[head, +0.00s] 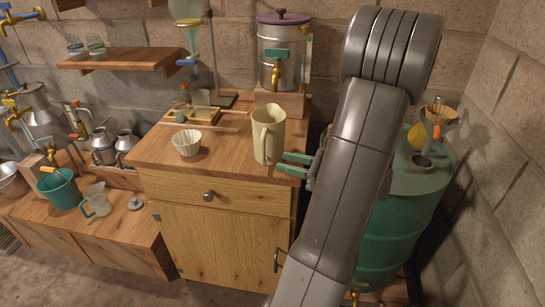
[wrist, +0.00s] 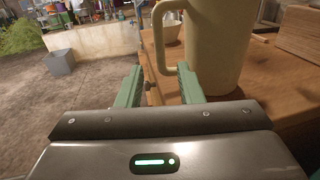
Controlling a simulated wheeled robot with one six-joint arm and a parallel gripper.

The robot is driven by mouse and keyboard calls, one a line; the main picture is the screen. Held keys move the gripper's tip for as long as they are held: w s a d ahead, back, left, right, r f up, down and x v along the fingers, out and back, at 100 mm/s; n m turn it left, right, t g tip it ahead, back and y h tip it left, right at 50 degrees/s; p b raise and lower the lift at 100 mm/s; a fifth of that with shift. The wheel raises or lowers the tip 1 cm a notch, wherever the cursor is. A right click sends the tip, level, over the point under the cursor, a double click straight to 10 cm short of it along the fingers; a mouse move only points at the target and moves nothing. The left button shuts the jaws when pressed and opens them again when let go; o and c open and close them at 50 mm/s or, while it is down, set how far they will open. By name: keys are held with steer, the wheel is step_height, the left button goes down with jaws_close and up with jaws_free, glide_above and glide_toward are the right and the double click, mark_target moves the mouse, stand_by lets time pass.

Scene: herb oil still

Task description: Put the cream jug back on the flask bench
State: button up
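The cream jug (head: 270,134) is tall and stands upright on the top of the wooden cabinet (head: 222,195), near its front right part. In the wrist view the jug (wrist: 220,50) fills the upper right, with its handle (wrist: 160,40) on the left side. My gripper (head: 281,163) is at the right front of the jug, low and close to the cabinet top. In the wrist view my gripper (wrist: 158,75) has its two green fingers spread apart with nothing between them. The handle is just beyond the fingertips. I cannot tell which surface is the flask bench.
A white fluted bowl (head: 187,143) stands left of the jug. A metal urn (head: 283,55) with a purple lid is behind it. A green drum (head: 400,220) bearing a funnel is at the right. A low bench (head: 120,230) with a green bucket (head: 59,188) and a glass jug (head: 97,200) is at left.

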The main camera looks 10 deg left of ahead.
steer(key=v, duration=0.4)
steer(key=shift+s+d, duration=0.1)
steer(key=shift+d, duration=0.25)
stand_by(1.0)
